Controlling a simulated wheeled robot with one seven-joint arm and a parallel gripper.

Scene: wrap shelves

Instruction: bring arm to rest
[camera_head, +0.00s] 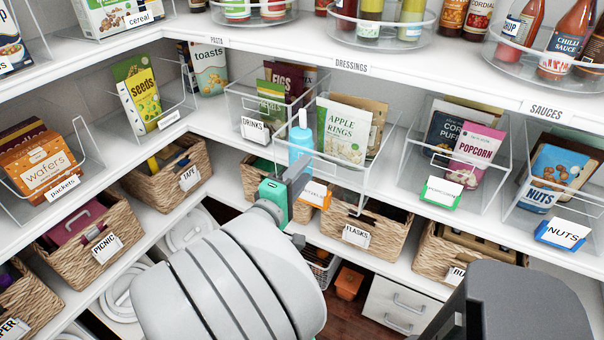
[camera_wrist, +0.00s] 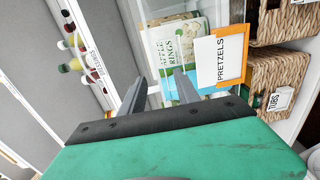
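My gripper (camera_head: 297,182), with its green body and dark finger mount, is in front of the middle shelf near the corner in the head view. A light blue patch (camera_wrist: 212,91) shows behind the right finger in the wrist view. I cannot tell whether the gripper touches the bottle.
An orange-framed PRETZELS label (camera_wrist: 219,60) is close to the fingers. A clear bin with an Apple Rings pack (camera_head: 343,132) is behind. Wicker baskets marked FLASKS (camera_head: 376,247) and TAPE (camera_head: 150,190) sit below. A shelf with sauces (camera_head: 470,85) runs above.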

